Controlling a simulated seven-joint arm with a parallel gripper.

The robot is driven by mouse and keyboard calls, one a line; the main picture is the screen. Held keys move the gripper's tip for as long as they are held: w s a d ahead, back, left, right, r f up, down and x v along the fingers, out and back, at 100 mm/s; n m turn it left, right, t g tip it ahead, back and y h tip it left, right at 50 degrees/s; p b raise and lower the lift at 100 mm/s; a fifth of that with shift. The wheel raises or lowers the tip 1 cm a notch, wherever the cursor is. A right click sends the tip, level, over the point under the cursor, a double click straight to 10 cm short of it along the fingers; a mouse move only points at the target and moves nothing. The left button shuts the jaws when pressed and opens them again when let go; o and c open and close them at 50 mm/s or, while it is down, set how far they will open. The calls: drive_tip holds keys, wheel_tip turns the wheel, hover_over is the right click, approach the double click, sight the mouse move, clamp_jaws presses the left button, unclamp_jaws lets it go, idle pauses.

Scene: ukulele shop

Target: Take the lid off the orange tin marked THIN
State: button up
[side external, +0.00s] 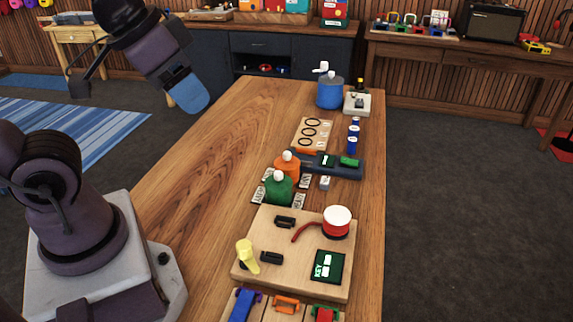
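The orange tin (289,168) stands upright on the wooden table, with its lid on and a white round knob (287,155) on top. Its marking cannot be read. A green tin (279,189) with a similar knob stands just in front and hides part of it. Small lettered cards (299,198) lie around both tins. My gripper (190,96) appears to be the blue-tipped end at upper left, held high and well away from the tins. It is seen side-on, so the gap between its fingers is hidden.
A wooden board (245,270) with a red-and-white pot (337,221) is in front. A blue pot (329,92) stands at the far end. The table's left side is clear.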

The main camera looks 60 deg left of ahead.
drive_tip(key=n+g, duration=0.6)
drive_tip(key=n, duration=1.2)
hover_over(287, 153)
wheel_tip(287, 153, down, 17)
drive_tip(key=f, duration=0.7)
drive_tip(key=shift+a+f, duration=0.1)
drive_tip(key=shift+a, duration=0.2)
drive_tip(key=shift+d+f, duration=0.15)
drive_tip(key=shift+f, duration=1.2)
drive_tip(key=shift+d+f, duration=0.1)
drive_tip(key=shift+f, duration=1.2)
clamp_jaws()
